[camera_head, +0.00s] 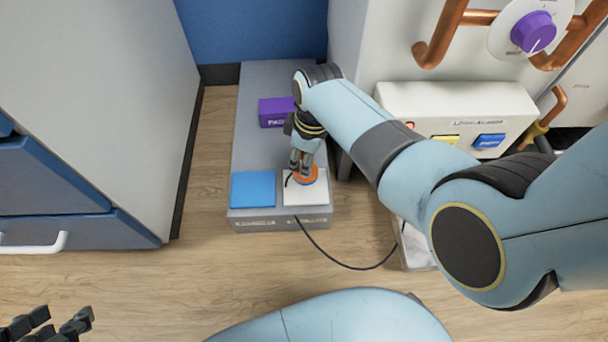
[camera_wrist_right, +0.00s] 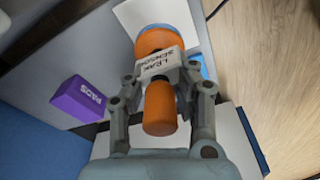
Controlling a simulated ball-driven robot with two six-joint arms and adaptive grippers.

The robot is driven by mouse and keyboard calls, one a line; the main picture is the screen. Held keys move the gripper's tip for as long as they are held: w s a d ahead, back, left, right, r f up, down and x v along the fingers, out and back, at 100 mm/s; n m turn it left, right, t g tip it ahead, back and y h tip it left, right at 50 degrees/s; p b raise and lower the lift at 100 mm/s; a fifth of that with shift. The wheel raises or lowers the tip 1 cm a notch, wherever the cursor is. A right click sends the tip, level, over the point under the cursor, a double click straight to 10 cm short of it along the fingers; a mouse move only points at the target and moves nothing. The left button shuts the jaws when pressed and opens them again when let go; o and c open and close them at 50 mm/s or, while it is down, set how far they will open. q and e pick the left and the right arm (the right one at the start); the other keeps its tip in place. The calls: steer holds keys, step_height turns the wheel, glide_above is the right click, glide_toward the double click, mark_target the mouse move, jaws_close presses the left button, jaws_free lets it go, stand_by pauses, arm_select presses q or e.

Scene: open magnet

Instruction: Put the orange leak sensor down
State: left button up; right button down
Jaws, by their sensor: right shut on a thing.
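The orange leak sensor (camera_head: 306,174) is in my right gripper (camera_head: 302,160), over the white square (camera_head: 312,194) at the near right of a grey bench (camera_head: 262,150). In the right wrist view my right gripper (camera_wrist_right: 160,78) is shut around the sensor (camera_wrist_right: 160,110), which has an orange grip and a white label. Its lower end is at the white surface; I cannot tell whether it touches. My left gripper (camera_head: 52,326) is open and empty at the bottom left, partly out of frame.
A blue square (camera_head: 253,189) lies left of the white one. A black cable (camera_head: 345,265) loops over the wood floor. A white box with buttons (camera_head: 455,112) stands at right.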

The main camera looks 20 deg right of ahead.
steer(key=shift+f+b, duration=0.3)
steer(key=shift+f, duration=0.4)
step_height(320, 180, down, 2)
steer(key=shift+s+f+b, duration=0.1)
steer(key=shift+b, duration=0.65)
steer(key=shift+f+b, duration=0.45)
steer(key=shift+f, duration=0.3)
arm_select(q)
steer(key=f+t, duration=0.2)
steer(key=t, duration=0.1)
steer(key=s+f+t, duration=0.1)
steer(key=shift+d+f+t, duration=0.25)
steer(key=shift+f+t, duration=0.05)
arm_select(e)
steer(key=c, duration=1.1)
jaws_free()
steer(key=shift+f, duration=0.1)
